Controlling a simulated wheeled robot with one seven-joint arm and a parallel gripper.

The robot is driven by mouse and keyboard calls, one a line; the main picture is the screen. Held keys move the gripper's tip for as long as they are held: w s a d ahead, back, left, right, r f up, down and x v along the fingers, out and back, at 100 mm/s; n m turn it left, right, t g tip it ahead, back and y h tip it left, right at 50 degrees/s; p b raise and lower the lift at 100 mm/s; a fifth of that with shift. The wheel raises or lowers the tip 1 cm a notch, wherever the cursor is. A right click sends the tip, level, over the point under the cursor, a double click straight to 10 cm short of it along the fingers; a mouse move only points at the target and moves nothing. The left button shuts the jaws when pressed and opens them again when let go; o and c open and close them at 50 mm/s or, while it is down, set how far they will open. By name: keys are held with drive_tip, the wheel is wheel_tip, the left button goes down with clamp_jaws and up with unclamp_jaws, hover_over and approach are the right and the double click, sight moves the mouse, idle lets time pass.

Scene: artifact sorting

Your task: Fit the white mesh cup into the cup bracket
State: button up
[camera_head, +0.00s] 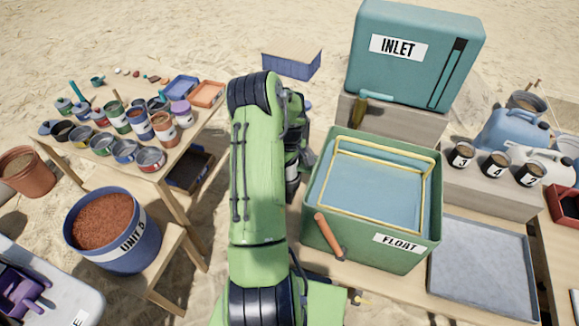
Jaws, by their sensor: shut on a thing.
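My green arm (246,170) rises through the middle of the view and bends down on its far side. Its wrist shows only in part behind the upper link, and my gripper's fingers are hidden there. I cannot make out a white mesh cup or a cup bracket anywhere in the view. Whatever the gripper holds is hidden behind the arm.
Left, a wooden table (178,160) carries several tins and jars. A blue UNIT 5 bucket (116,238) stands nearer. Right of my arm are a green FLOAT tank (345,240) with a yellow frame (378,222), a teal INLET tank (405,75) and a grey tray (482,270).

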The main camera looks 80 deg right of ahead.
drive_tip(key=shift+f+b, duration=0.4)
drive_tip(key=shift+f, duration=0.2)
drive_tip(key=o, duration=1.1)
drive_tip(key=shift+r, duration=0.1)
wheel_tip(320, 180, up, 16)
drive_tip(key=shift+f+p, duration=0.15)
drive_tip(key=shift+p, duration=0.85)
